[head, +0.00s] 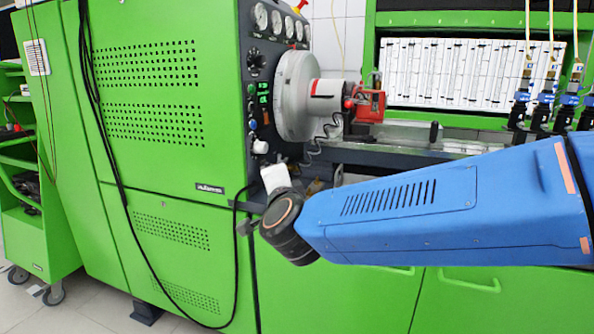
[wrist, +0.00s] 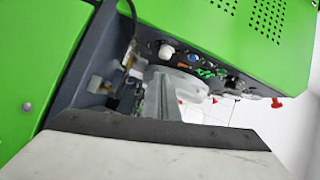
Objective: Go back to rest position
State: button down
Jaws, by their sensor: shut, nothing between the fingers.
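My blue arm reaches in from the right in the head view and ends at a dark round wrist joint in front of the green test bench (head: 165,185). A pale part of my gripper (head: 276,179) shows just above that joint, below the bench's control panel; the fingertips cannot be made out there. In the wrist view my gripper (wrist: 160,128) fills the bottom as a pale body with a dark front edge. It is shut and holds nothing. The bench's control side, with knobs and buttons (wrist: 190,58), is tilted in that view.
A silver flywheel (head: 294,96) and a red clamp-like part (head: 370,104) sit on the bench, left of a rail (head: 430,140). Black cables (head: 105,150) run down the cabinet. A green cart (head: 35,200) stands at the left.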

jog(key=s+d+f+n+g+h, duration=0.1)
jog(key=s+d+f+n+g, duration=0.3)
jog(key=s+d+f, duration=0.3)
jog(key=s+d+f+n+g+h, duration=0.1)
jog(key=s+d+f+n+g, duration=0.3)
jog(key=s+d+f, duration=0.3)
jog(key=s+d+f+n+g+h, duration=0.1)
jog(key=s+d+f+n+g, duration=0.3)
jog(key=s+d, duration=1.1)
jog(key=d+f, duration=0.3)
jog(key=d, duration=0.2)
jog(key=shift+d+f+n+h, duration=0.25)
jog(key=shift+f+n+h, duration=0.05)
jog(key=shift+f, duration=0.05)
